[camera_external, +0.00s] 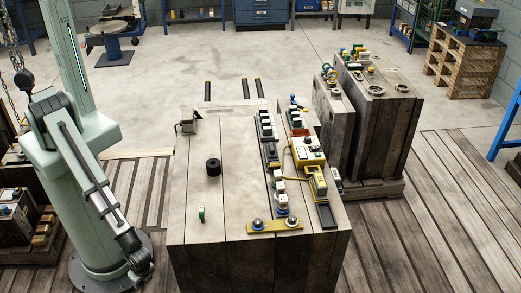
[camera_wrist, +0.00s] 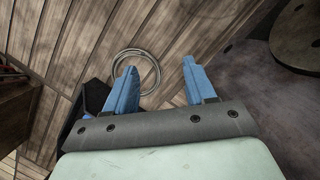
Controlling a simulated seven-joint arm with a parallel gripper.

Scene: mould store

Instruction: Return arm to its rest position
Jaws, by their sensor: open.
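My gripper (camera_wrist: 159,65) shows in the wrist view with two blue fingers spread apart. It is open, with nothing between the fingers. It points toward the plank floor (camera_wrist: 70,40). The left finger overlaps a thin metal ring (camera_wrist: 151,62) in the picture; I cannot tell the distance between them. In the external view my pale green arm (camera_external: 92,190) stands at the left, beside the large block with the mould parts. The gripper's fingers cannot be made out in that view.
Two more blocks (camera_external: 388,125) stand behind right. A chain (camera_external: 12,45) hangs far left. Open floor lies behind.

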